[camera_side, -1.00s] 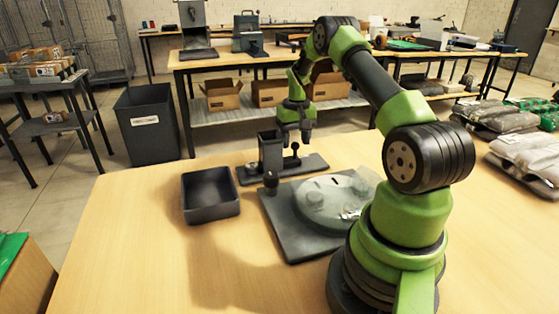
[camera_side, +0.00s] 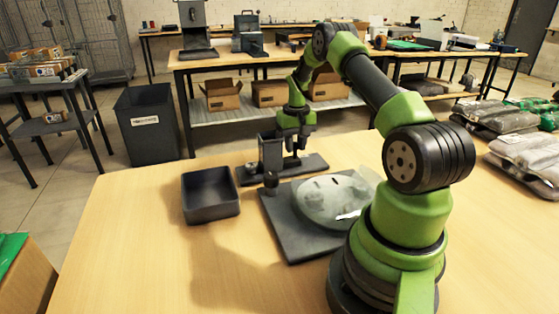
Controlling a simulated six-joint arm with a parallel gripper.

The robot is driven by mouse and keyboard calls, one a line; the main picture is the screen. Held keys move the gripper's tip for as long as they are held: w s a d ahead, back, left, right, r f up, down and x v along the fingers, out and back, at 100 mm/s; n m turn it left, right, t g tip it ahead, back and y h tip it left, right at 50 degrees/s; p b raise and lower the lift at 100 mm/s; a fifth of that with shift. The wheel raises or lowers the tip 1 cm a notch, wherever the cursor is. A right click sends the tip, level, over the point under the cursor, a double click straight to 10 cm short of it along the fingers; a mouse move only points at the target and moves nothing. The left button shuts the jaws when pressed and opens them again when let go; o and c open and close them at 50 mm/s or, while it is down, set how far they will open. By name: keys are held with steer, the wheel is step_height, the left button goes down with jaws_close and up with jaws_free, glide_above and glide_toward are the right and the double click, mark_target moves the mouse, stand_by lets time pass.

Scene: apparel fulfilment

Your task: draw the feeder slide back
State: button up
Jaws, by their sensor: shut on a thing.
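The feeder (camera_side: 269,155) is a dark upright block on a flat dark base (camera_side: 315,162) at the back of the wooden table. My gripper (camera_side: 293,152) is down just right of the upright block. It is shut on the slide's knob, which is mostly hidden between the fingers. The slide itself is too small and shaded to make out clearly.
An empty dark open bin (camera_side: 211,207) stands left of the feeder. The table's left front is clear.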

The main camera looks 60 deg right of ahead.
steer(key=shift+s+d, duration=2.25)
steer(key=o, duration=0.7)
steer(key=shift+o, duration=0.2)
step_height(320, 180, up, 7)
steer(key=shift+a, duration=0.1)
